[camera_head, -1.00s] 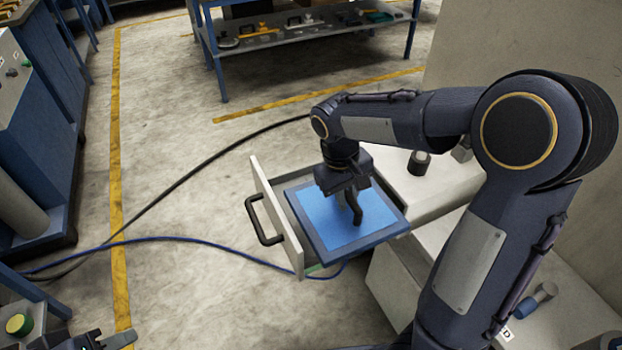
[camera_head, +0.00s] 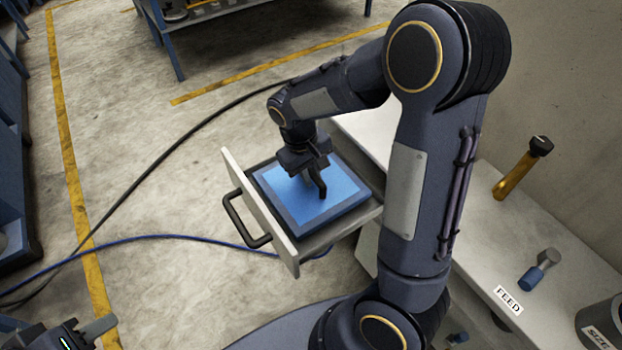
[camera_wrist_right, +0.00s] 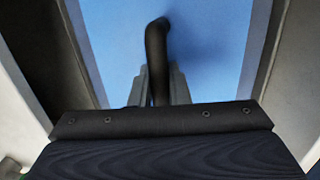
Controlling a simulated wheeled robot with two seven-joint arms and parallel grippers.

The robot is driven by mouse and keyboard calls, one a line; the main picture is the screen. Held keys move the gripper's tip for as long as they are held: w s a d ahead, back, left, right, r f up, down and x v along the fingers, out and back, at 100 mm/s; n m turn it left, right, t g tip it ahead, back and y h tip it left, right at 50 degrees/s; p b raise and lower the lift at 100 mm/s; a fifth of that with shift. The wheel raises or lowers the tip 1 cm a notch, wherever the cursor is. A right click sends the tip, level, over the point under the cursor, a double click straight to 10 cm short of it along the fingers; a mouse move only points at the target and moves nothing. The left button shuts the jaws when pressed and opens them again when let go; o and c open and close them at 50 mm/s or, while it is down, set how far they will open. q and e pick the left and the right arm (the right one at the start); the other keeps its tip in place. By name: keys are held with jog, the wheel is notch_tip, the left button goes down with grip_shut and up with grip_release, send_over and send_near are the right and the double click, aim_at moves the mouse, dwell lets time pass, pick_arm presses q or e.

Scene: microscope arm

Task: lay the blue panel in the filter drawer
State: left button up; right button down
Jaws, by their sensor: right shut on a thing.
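The blue panel (camera_head: 335,204), with a grey-blue frame and a black hooked handle (camera_wrist_right: 156,50), lies flat or nearly flat within the open filter drawer (camera_head: 250,200). Drawer tray shows along the panel's front and right sides. Whether the panel touches the drawer floor cannot be told. My right gripper (camera_head: 316,178) is above the panel, shut on its handle. In the right wrist view the handle stands between the grey fingers (camera_wrist_right: 160,88), with the panel's blue face (camera_wrist_right: 215,50) behind. My left gripper (camera_head: 92,333) is partly cut off at the bottom left, far from the drawer.
The drawer front has a black pull handle (camera_head: 243,222). A pale cabinet top (camera_head: 505,250) at the right carries a yellow, black-topped tool (camera_head: 522,168) and a blue-and-grey knob (camera_head: 539,269). Cables (camera_head: 150,172) cross the open floor left of the drawer.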

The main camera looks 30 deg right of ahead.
notch_tip(320, 180, down, 2)
jog(key=shift+f, duration=0.1)
jog(key=c, duration=1.8)
grip_release()
jog(key=o, duration=0.4)
jog(key=shift+o, duration=0.2)
